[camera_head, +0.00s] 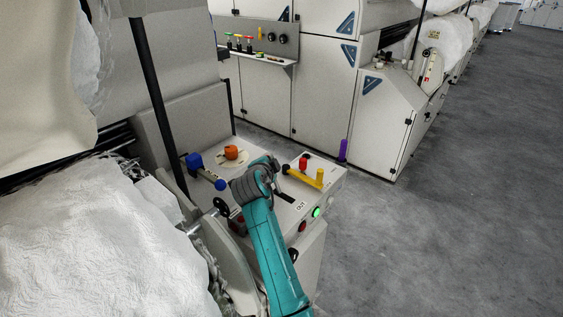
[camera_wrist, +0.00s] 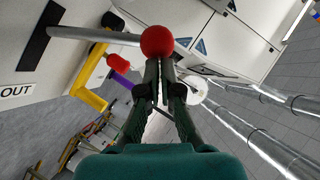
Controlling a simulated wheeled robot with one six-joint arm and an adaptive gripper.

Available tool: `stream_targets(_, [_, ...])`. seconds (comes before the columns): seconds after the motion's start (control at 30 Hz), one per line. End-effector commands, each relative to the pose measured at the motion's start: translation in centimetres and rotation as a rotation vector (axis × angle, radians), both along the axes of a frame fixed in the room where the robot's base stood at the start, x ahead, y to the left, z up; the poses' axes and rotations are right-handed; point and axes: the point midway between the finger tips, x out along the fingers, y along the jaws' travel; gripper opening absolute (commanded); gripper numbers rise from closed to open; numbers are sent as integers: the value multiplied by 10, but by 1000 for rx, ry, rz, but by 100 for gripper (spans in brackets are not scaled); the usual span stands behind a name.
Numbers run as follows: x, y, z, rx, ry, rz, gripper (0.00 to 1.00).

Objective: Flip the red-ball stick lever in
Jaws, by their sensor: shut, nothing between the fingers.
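The lever's red ball (camera_wrist: 157,41) sits on the end of a grey stick (camera_wrist: 105,34) in the wrist view. The stick comes out of a dark slot (camera_wrist: 42,32) in the pale panel, near the label "OUT" (camera_wrist: 15,91). My gripper (camera_wrist: 159,63) is shut and empty, its fingertips right at the ball in the picture; I cannot tell whether they touch it. In the head view my gripper (camera_head: 274,165) is over the control panel (camera_head: 325,190), and I cannot make out the ball there.
Close by on the panel are a yellow handle (camera_head: 305,177), a red knob (camera_head: 304,163) and a lit green button (camera_head: 316,212). A blue lever (camera_head: 200,166) and an orange knob (camera_head: 231,152) stand to the left. Grey floor at right is clear.

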Motion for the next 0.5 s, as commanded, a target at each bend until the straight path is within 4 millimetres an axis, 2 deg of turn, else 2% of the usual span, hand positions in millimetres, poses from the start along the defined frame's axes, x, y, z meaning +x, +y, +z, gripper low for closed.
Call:
stream_targets(0.13, [0, 8, -2, -12, 11, 4, 0])
stream_targets(0.5, [1, 9, -4, -12, 14, 6, 0])
